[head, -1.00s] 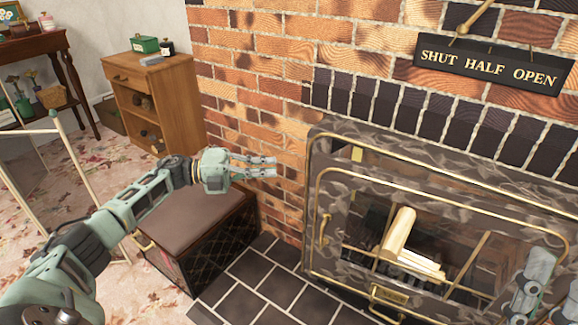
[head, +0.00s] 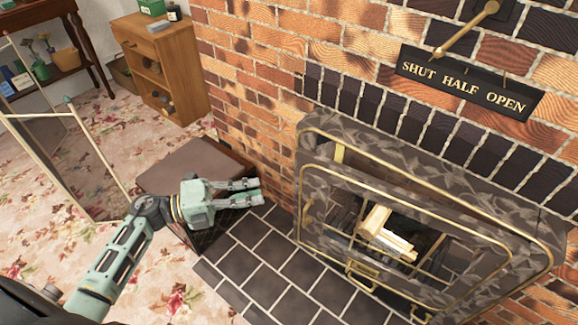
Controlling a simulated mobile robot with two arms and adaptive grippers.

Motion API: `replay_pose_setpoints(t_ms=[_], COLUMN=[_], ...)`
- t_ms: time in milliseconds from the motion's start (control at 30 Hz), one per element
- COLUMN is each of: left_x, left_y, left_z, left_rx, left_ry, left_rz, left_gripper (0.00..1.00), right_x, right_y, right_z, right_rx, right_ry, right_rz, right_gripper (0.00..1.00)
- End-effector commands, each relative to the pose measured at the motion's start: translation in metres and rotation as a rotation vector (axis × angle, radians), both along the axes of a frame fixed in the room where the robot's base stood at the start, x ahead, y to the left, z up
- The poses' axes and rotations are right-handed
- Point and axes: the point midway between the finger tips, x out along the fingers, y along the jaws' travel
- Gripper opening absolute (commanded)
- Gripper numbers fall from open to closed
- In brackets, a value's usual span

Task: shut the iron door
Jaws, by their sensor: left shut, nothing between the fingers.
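The iron door (head: 322,182) is a dark mottled panel with brass trim, low on the brick fireplace. It stands out from its frame (head: 420,170), with a gap along the top. A brass handle (head: 362,277) is at its lower edge. Pale logs (head: 386,235) show through the door's middle. My left gripper (head: 260,190) is shut and empty, left of the door and apart from it, in front of the brown chest and dark tiles. My right gripper cannot be made out.
A brass lever (head: 465,30) ends above the sign (head: 470,85) reading SHUT HALF OPEN. A brown-topped chest (head: 180,165) stands behind my left gripper. Dark hearth tiles (head: 270,285) lie clear before the fireplace. A wooden cabinet (head: 165,75) and a folding screen (head: 80,170) are at left.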

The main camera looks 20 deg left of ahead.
Motion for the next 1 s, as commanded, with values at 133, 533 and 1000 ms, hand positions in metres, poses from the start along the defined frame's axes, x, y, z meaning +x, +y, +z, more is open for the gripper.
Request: replay_pose_setpoints(t_ms=[133,533,1000], left_x=[0.006,0.05,0.092], left_y=[-0.01,-0.078,-0.093], left_z=[0.0,0.001,0.0], left_rx=[-0.001,-0.004,0.001], left_ry=[-0.002,-0.004,-0.001], left_rz=[0.002,0.0,0.001], left_gripper=[0.0,0.0,0.0], right_x=[-0.005,-0.003,-0.005], right_y=[-0.001,-0.001,-0.002], right_z=[-0.002,0.003,0.032], right_rx=[-0.004,-0.003,-0.001], right_ry=[0.019,0.012,-0.003], right_rz=[-0.002,-0.002,-0.004], right_gripper=[0.57,0.57,0.57])
